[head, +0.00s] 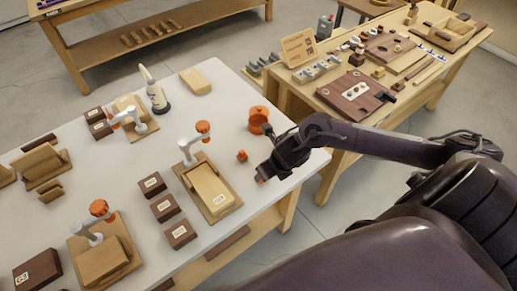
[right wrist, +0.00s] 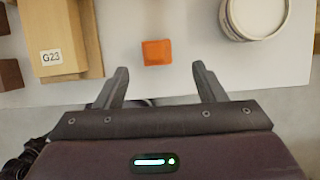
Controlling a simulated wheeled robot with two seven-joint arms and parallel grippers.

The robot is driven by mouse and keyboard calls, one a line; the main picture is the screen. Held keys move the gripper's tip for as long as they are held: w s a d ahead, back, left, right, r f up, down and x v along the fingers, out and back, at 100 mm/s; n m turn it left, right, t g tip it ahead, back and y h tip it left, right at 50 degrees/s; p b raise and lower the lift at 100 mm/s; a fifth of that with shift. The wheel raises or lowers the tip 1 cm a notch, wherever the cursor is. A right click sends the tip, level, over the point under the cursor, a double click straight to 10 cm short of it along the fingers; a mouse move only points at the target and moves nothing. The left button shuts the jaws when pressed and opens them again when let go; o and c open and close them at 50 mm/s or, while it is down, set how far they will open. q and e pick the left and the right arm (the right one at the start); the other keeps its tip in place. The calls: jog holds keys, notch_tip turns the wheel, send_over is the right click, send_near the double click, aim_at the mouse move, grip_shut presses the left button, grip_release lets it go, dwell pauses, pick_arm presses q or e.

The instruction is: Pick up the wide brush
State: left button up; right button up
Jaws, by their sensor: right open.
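I cannot make out a wide brush for certain in either view. A small orange piece (head: 242,156) stands on the white bench top near its right edge; its full shape is unclear. In the right wrist view an orange block (right wrist: 157,52) lies just beyond the fingertips, roughly centred between them. My right gripper (head: 262,178) is over the bench's right edge, close to the small orange piece. In the right wrist view my right gripper (right wrist: 161,76) is open and empty, its fingers wide apart. My left gripper is out of view.
An orange round container (head: 258,118) stands behind the small piece. A wooden fixture (head: 208,188) with a white clamp stands left of my gripper. Small dark boxes (head: 163,207) lie beyond it. A second table (head: 375,120) with wooden parts stands at the right.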

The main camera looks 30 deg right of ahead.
jog(key=shift+w+f, duration=0.1)
jog(key=shift+f, duration=0.45)
jog(key=x, duration=0.1)
jog(key=p+x, duration=0.1)
jog(key=x, duration=0.1)
jog(key=w+x, duration=0.1)
jog(key=x, duration=0.1)
jog(key=shift+a+r, duration=0.1)
jog(key=shift+a, duration=0.15)
jog(key=shift+w+f, duration=0.15)
jog(key=shift+f, duration=0.4)
jog(key=c, duration=1.1)
